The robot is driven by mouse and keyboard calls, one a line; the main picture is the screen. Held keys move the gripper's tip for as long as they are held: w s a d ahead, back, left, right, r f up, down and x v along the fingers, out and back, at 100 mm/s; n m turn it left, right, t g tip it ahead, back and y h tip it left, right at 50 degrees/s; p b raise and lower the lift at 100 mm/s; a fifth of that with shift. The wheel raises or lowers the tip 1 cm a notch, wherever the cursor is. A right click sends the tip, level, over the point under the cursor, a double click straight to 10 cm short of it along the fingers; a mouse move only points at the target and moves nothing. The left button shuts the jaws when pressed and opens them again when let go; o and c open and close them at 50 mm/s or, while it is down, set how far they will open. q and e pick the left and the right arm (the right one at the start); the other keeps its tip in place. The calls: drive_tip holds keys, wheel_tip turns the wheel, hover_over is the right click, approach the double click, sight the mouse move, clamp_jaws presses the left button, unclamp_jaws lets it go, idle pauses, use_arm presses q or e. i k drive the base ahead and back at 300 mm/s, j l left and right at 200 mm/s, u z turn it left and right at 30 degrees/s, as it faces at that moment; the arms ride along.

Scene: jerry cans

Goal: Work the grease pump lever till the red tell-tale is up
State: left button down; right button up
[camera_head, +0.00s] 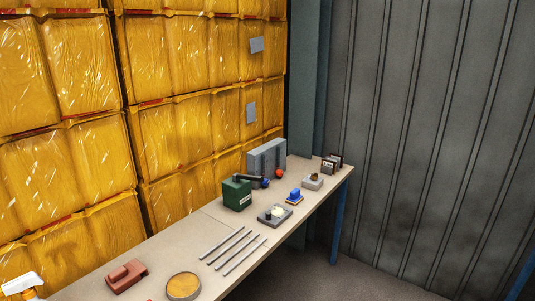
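A dark green box (237,194) with a pale label stands on the bench, towards its far part. A dark lever-like bar (250,178) runs from its top to the right, near a dark blue ball (265,182). Behind it stands a grey block (266,158) with a red ball (279,173) at its front. I cannot tell which of these parts belongs to the grease pump, or whether the red ball is the tell-tale. Neither of my grippers shows in this view.
The long bench (209,222) also bears several metal rods (232,249), a round tan-filled dish (183,286), a reddish-brown tool (126,275), a grey plate with knobs (274,214), a blue block (295,194) and small boxes (331,164). A white-and-orange object (22,286) is at lower left. Wrapped yellow stacks (190,125) stand behind.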

sight(260, 179)
drive_tip(key=i+l+u, duration=0.3)
drive_tip(key=i+l, duration=0.45)
drive_tip(key=i+l+u, duration=0.3)
drive_tip(key=i+l, duration=0.45)
drive_tip(key=l, duration=0.15)
